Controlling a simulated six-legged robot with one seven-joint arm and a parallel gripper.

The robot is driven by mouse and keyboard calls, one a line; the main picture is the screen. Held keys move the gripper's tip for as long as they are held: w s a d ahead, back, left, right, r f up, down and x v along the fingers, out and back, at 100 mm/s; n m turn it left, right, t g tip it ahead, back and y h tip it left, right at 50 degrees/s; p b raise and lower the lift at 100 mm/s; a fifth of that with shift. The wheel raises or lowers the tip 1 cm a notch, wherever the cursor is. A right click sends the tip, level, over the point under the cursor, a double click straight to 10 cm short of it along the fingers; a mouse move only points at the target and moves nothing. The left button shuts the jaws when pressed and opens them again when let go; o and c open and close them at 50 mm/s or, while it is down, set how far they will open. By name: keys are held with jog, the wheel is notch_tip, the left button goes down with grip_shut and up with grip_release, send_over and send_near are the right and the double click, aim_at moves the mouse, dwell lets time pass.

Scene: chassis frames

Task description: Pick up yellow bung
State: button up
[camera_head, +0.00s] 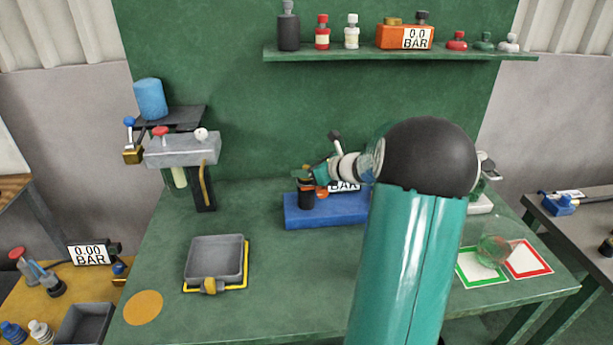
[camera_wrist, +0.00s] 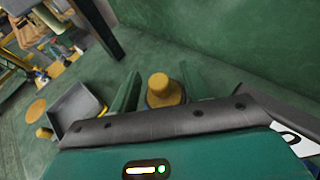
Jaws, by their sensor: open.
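In the wrist view a yellow, stepped, round bung (camera_wrist: 158,88) shows between the two green fingers of my open gripper (camera_wrist: 160,84). Its lower part is hidden by my gripper's body. I cannot tell whether the fingers touch it. In the head view my gripper (camera_head: 311,173) is over the left end of a blue block (camera_head: 335,216), by a black cylinder (camera_head: 306,198). The bung is not clear there, as my gripper covers that spot. Another yellow piece (camera_head: 210,286) sits at the front edge of a grey tray (camera_head: 215,259).
A grey device (camera_head: 183,148) on a black post stands at the back left. A shelf (camera_head: 400,54) with bottles and an orange gauge (camera_head: 405,38) hangs on the back wall. A green-edged card (camera_head: 482,267) and a red-edged card (camera_head: 528,259) lie at right. The table's front middle is clear.

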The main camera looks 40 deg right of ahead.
grip_shut()
jog(key=shift+r, duration=0.15)
